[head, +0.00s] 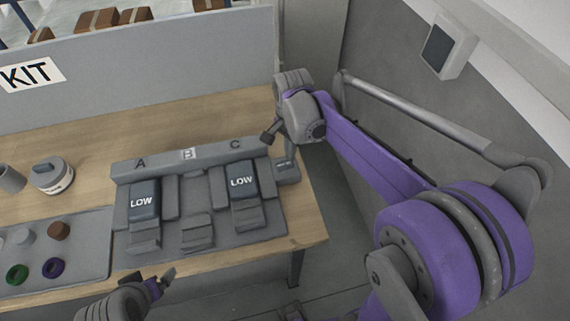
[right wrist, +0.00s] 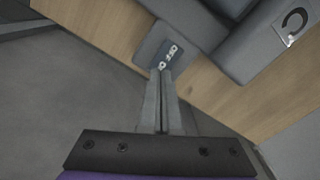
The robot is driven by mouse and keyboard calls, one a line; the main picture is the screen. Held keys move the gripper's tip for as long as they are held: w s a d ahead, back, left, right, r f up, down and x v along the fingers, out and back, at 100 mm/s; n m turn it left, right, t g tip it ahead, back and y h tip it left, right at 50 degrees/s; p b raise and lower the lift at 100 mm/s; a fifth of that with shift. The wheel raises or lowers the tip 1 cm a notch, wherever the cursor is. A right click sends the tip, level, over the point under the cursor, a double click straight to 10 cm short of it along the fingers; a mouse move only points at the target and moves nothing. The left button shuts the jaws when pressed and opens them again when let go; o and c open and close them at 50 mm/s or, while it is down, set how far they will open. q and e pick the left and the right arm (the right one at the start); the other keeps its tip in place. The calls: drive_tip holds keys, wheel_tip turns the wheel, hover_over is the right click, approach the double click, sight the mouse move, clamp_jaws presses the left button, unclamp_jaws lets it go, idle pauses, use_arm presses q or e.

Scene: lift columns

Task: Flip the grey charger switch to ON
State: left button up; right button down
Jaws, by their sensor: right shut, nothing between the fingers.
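The grey charger switch (head: 289,175) sits at the table's right edge, beside the lift-column panel. In the right wrist view, its grey housing (right wrist: 149,45) carries a dark plate reading OFF, with a second word partly hidden by my fingers. My right gripper (right wrist: 163,72) is shut and empty, its fingertips at the plate's near edge; I cannot tell whether they touch it. The switch's position is not clear. In the head view, my right gripper (head: 288,154) points down over the switch. My left gripper (head: 163,280) is near the bottom edge, its jaw opening unclear.
The panel (head: 190,160) is marked A, B and C, with dark LOW blocks at A (head: 144,199) and C (head: 243,181). A tray (head: 85,265) with small round parts lies left. A grey KIT divider (head: 150,70) stands behind. Floor is open right of the table.

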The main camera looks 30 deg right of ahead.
use_arm(q)
drive_tip(key=shift+s+f+b, duration=0.25)
drive_tip(key=shift+f+b, duration=0.35)
drive_tip(key=shift+f, duration=0.2)
use_arm(e)
drive_tip(key=shift+f, duration=1.05)
use_arm(q)
drive_tip(key=shift+r, duration=0.15)
use_arm(e)
drive_tip(key=shift+r, duration=0.2)
drive_tip(key=shift+r+p, duration=1.9)
drive_tip(key=shift+r, duration=1.5)
use_arm(q)
drive_tip(key=r, duration=0.1)
drive_tip(key=w+r, duration=0.1)
drive_tip(key=r, duration=0.1)
drive_tip(key=w+r, duration=0.1)
drive_tip(key=r, duration=0.1)
drive_tip(key=shift+s, duration=0.1)
use_arm(e)
drive_tip(key=s+a+f+n+t, duration=0.2)
drive_tip(key=s+a+n+t, duration=0.1)
drive_tip(key=s+n, duration=0.4)
drive_tip(key=s+a+f+n+t, duration=0.1)
drive_tip(key=s+a+n+t, duration=0.1)
drive_tip(key=s+n, duration=0.5)
drive_tip(key=shift+a+f+n+t, duration=0.3)
drive_tip(key=shift+a+f+t, duration=0.1)
drive_tip(key=shift+a, duration=0.45)
